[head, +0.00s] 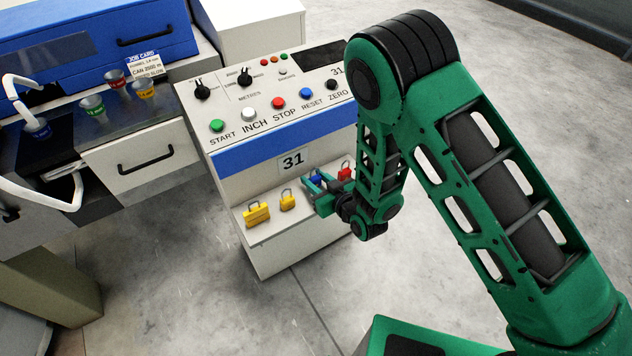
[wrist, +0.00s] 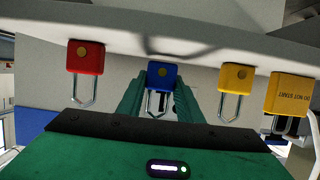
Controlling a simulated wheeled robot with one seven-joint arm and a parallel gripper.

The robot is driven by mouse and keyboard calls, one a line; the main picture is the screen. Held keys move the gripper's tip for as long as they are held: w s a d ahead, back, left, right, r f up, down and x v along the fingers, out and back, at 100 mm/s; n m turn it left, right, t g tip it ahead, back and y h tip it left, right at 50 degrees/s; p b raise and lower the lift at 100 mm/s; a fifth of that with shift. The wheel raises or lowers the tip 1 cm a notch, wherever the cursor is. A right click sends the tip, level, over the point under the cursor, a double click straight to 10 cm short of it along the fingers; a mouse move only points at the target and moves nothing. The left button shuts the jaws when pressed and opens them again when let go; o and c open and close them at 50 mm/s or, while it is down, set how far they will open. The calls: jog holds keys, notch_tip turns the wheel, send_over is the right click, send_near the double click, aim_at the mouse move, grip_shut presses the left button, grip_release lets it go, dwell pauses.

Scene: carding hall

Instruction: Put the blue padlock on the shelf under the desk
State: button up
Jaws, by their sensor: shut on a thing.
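The blue padlock (head: 316,179) is at the ledge on the front of the control desk, between the red padlock (head: 345,171) and a small yellow padlock (head: 287,200). My gripper (head: 322,189) reaches in from the front and is shut on the blue padlock. In the wrist view, which is upside down, the blue padlock (wrist: 162,76) is between my two green fingers (wrist: 158,95), its shackle pointing away from the ledge (wrist: 200,45). Whether its base touches the ledge or is slightly off it, I cannot tell.
A larger yellow padlock (head: 257,213) stands at the ledge's left end; it reads "DO NOT START" in the wrist view (wrist: 292,93). Above is the control panel (head: 275,105) with buttons and knobs. A drawer unit (head: 145,158) stands to the left. The floor in front is clear.

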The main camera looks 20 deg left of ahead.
jog(key=shift+f, duration=0.55)
jog(key=o, duration=1.1)
jog(key=shift+s+d, duration=0.1)
